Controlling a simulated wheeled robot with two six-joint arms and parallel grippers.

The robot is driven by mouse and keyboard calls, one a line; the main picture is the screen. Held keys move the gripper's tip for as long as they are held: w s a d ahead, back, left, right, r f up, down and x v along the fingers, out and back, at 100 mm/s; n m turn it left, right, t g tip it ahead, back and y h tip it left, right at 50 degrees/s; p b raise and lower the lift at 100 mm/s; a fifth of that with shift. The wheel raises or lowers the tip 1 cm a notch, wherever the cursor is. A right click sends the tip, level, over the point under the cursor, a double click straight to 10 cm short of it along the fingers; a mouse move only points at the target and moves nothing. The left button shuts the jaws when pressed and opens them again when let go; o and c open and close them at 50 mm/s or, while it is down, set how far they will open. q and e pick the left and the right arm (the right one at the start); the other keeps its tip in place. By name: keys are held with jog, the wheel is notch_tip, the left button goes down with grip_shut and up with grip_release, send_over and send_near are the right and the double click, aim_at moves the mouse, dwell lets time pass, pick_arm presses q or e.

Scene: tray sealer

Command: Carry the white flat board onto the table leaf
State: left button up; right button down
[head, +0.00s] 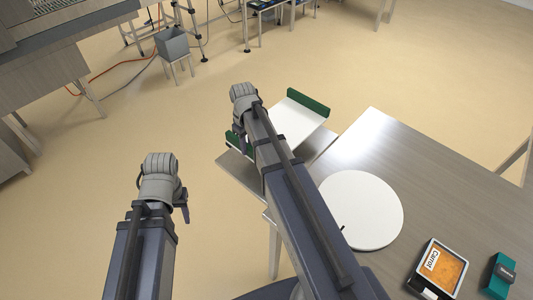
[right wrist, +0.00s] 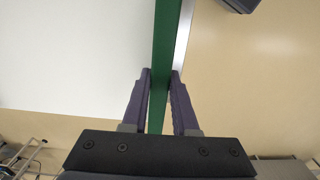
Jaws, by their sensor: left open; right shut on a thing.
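The white flat board (head: 296,117) has a green strip along each of two opposite ends. In the head view it lies over or just above the grey table leaf (head: 318,143) at the table's far left side; I cannot tell if they touch. My right gripper (head: 240,137) is shut on the board's near-left green strip, and my arm hides part of the board. In the right wrist view the green strip (right wrist: 164,60) runs between the fingers (right wrist: 158,90), with the white surface (right wrist: 75,55) to the left. My left gripper (head: 183,208) is open and empty, left of the board, over the floor.
The table (head: 400,150) carries a round white disc (head: 360,210), a carrot-labelled tray (head: 440,268) and a teal item (head: 500,275) at the right. A grey bin (head: 172,44) on a stool stands far left. The floor beyond the board is clear.

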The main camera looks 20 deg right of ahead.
aim_at(248, 157)
notch_tip(248, 157, down, 6)
jog(key=b, duration=0.5)
jog(key=shift+b, duration=0.3)
notch_tip(248, 157, down, 4)
jog(key=b, duration=0.4)
jog(key=shift+r, duration=0.1)
jog(key=c, duration=0.7)
grip_release()
